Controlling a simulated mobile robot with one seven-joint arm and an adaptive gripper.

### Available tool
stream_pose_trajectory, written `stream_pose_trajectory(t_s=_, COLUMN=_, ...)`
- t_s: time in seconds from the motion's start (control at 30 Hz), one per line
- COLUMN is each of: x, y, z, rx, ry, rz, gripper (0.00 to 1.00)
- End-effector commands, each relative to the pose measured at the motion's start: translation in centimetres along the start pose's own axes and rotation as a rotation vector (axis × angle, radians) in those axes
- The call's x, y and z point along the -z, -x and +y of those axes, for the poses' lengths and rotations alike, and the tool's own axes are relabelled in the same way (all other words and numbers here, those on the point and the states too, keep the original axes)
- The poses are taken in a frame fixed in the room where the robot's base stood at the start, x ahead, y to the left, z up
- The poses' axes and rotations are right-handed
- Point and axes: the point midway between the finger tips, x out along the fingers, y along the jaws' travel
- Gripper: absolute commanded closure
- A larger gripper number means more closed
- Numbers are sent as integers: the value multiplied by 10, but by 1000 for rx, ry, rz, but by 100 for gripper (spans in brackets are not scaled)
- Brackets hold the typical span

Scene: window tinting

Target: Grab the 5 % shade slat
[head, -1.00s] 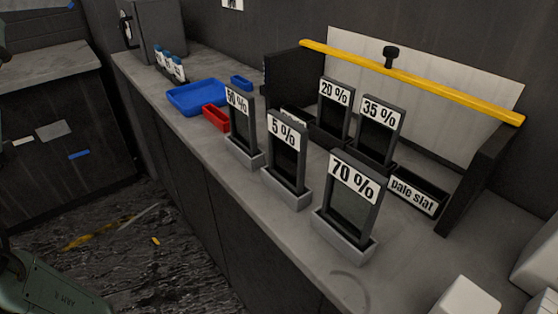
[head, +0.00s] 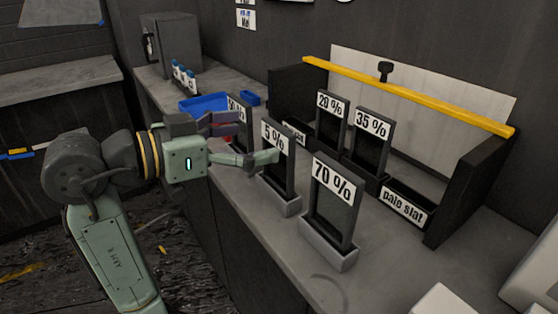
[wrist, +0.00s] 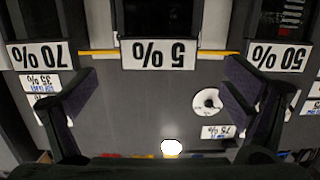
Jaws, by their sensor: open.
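The 5 % shade slat (head: 277,137) is a dark framed pane with a white label, standing upright in a grey holder (head: 283,204) on the counter. My gripper (head: 258,142) is at its left side in the head view, with its fingers spread and nothing held. In the wrist view the 5 % slat (wrist: 158,54) shows upside down, centred ahead between the two open fingers (wrist: 158,88).
The 70 % slat (head: 333,180) stands nearer and the 50 % slat (head: 238,108) farther, partly hidden by my gripper. Behind are the 20 % slat (head: 332,107), the 35 % slat (head: 373,124) and the pale slat box (head: 403,207). A yellow bar (head: 410,95) spans the frame.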

Motion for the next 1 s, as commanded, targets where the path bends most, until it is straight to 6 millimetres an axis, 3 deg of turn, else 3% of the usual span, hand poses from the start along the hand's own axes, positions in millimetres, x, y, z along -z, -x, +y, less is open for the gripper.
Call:
stream_pose_trajectory(t_s=0.43, x=-3, y=-52, z=2, rx=-1, ry=0, rz=2, gripper=5)
stream_pose_trajectory(t_s=0.73, x=-4, y=-56, z=1, rx=2, ry=0, rz=2, gripper=6)
stream_pose_trajectory(t_s=1.0, x=-4, y=-56, z=1, rx=1, ry=0, rz=2, gripper=24)
